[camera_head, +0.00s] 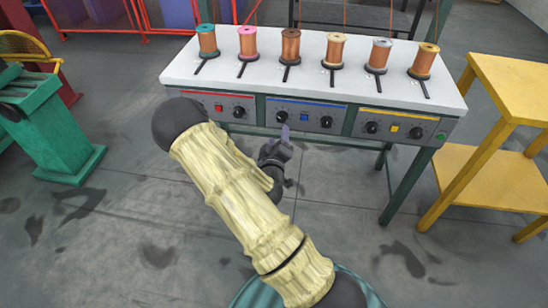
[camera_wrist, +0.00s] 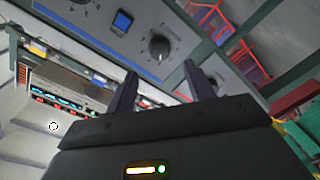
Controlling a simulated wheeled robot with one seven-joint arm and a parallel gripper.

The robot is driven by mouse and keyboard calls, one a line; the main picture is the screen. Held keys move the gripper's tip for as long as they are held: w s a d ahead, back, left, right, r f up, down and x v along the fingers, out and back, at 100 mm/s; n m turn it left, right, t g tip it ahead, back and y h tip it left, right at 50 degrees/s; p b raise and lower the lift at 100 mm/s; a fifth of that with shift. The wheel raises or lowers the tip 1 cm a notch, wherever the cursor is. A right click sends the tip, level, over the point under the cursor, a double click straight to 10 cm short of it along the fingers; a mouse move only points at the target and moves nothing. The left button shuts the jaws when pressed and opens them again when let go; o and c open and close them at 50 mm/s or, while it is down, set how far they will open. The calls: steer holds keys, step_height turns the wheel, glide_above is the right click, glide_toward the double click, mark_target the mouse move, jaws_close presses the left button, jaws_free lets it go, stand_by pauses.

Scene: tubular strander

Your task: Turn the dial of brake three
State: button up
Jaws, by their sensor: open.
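Below a white-topped bench is a control panel with a blue-striped section (camera_head: 302,105). Its left dial (camera_head: 282,116) is black and round, just beyond the tip of my gripper (camera_head: 284,135). In the wrist view this dial (camera_wrist: 158,47) shows ahead of the gap between the two fingers of my gripper (camera_wrist: 157,78), with a pale pointer mark on it. The fingers are open and empty, apart from the dial in the picture; the remaining distance is hard to judge. A blue button (camera_head: 304,118) sits between this dial and the section's right dial (camera_head: 326,122). Panel lettering is too small to read.
Several wire spools (camera_head: 290,47) stand on the white bench top (camera_head: 180,70). A red section (camera_head: 218,107) lies left and a yellow section (camera_head: 394,128) right. A yellow table (camera_head: 500,180) stands right, a green machine (camera_head: 55,130) left. The floor between is clear.

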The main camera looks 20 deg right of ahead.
steer(key=p+v, duration=0.4)
steer(key=v, duration=0.5)
steer(key=shift+p, duration=0.3)
